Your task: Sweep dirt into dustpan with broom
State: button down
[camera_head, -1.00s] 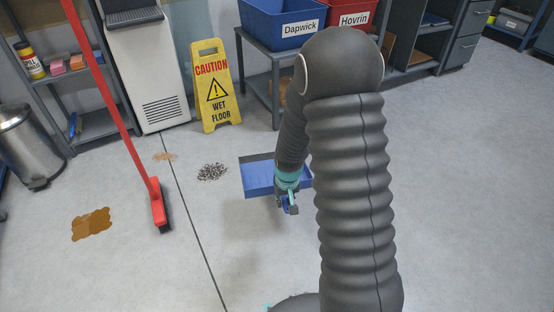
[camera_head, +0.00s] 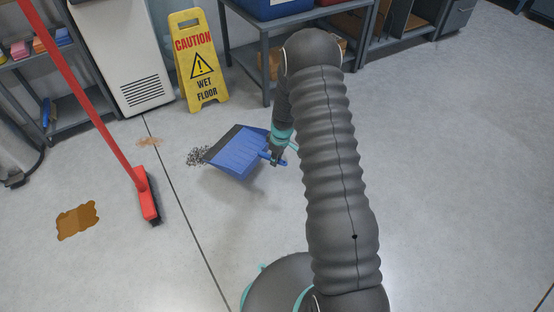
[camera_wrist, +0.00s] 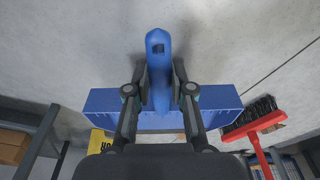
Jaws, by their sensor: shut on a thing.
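My gripper (camera_head: 277,158) is shut on the handle of the blue dustpan (camera_head: 238,152). In the wrist view the dustpan's handle (camera_wrist: 160,75) stands between the two fingers, with its wide pan (camera_wrist: 105,108) behind. The pan's dark front lip faces left, at the edge of the dark speckled dirt pile (camera_head: 196,157), and partly hides it. I cannot tell whether the pan touches the floor. The red broom (camera_head: 147,195) stands tilted to the left of the dirt, bristles on the floor. Its head also shows in the wrist view (camera_wrist: 252,128).
A yellow wet-floor sign (camera_head: 199,70) stands behind the dirt. A brown puddle (camera_head: 77,221) lies left of the broom, and a small tan stain (camera_head: 149,141) lies behind it. A grey table (camera_head: 268,62) stands at the back. Open floor lies at right.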

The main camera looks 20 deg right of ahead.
jog(key=shift+n, duration=0.8)
jog(key=f+b, duration=0.2)
jog(key=f, duration=0.2)
jog(key=w+f+b, duration=0.1)
jog(key=f, duration=0.3)
jog(key=f+b, duration=0.2)
jog(key=f, duration=0.2)
jog(key=shift+w+d+f+b, duration=0.1)
jog(key=shift+w+d+b, duration=0.1)
jog(key=shift+d+b, duration=0.15)
jog(key=shift+f, duration=0.9)
jog(key=c, duration=0.9)
grip_release()
jog(key=r, duration=0.4)
jog(key=d+r, duration=0.1)
jog(key=r, duration=0.3)
jog(key=s+r, duration=0.1)
jog(key=r, duration=0.2)
jog(key=shift+s+d+r, duration=0.1)
jog(key=shift+d+r, duration=0.1)
jog(key=shift+r, duration=0.2)
